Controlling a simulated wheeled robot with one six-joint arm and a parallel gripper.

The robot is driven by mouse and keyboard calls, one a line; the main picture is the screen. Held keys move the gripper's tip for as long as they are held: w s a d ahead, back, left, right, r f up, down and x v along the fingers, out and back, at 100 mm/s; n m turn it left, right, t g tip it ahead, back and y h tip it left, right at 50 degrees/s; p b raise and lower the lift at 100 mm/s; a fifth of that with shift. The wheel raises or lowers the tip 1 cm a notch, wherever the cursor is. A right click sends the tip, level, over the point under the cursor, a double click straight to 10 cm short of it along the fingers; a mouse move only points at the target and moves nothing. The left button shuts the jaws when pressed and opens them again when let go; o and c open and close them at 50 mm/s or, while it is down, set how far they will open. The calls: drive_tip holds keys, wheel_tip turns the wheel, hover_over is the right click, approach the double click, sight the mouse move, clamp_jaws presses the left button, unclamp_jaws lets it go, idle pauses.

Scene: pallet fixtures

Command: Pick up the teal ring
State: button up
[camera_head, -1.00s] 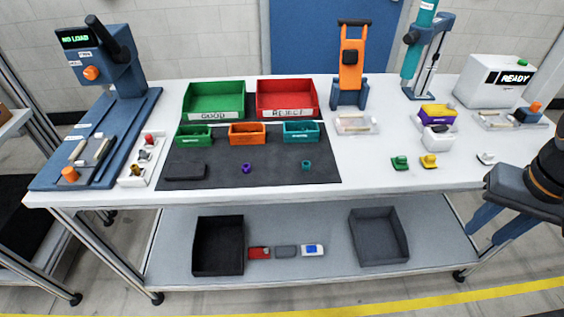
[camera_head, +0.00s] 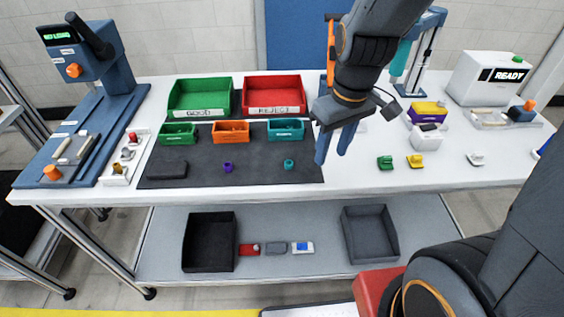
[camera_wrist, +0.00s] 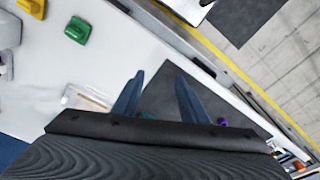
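The teal ring (camera_head: 289,164) is a small ring standing on the right part of the dark mat (camera_head: 255,173) in the head view. My gripper (camera_head: 333,158) is open and empty, its two blue fingers pointing down. In the head view it appears just right of the ring and the mat's right edge, above the white table. In the wrist view the two fingers (camera_wrist: 158,88) are spread apart over the mat. A purple ring (camera_head: 228,166) stands on the mat left of the teal one.
Small green (camera_head: 178,139), orange (camera_head: 230,138) and teal (camera_head: 286,136) bins line the mat's back. Larger GOOD (camera_head: 203,114) and REJECT (camera_head: 275,112) bins stand behind. Green (camera_head: 385,163) and yellow (camera_head: 415,161) parts sit to the right. A dark block (camera_head: 168,169) lies left.

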sight(290, 168)
drive_tip(key=w+a+n, duration=0.1)
drive_tip(key=a+n, duration=0.1)
drive_tip(key=w+a+n, duration=0.1)
drive_tip(key=a+n, duration=0.2)
drive_tip(key=w+a+n+y, duration=0.1)
drive_tip(key=w+a+n, duration=0.1)
drive_tip(key=a+n, duration=0.1)
drive_tip(key=shift+a+r+p, duration=0.1)
drive_tip(key=shift+r+p, duration=0.1)
drive_tip(key=shift+p, duration=0.1)
drive_tip(key=shift+w+a+f+p, duration=0.15)
drive_tip(key=shift+f+p, duration=0.4)
drive_tip(key=shift+f, duration=1.15)
drive_tip(key=shift+w+a+f+p, duration=0.15)
drive_tip(key=shift+f+p, duration=0.35)
drive_tip(key=shift+f, duration=1.2)
clamp_jaws()
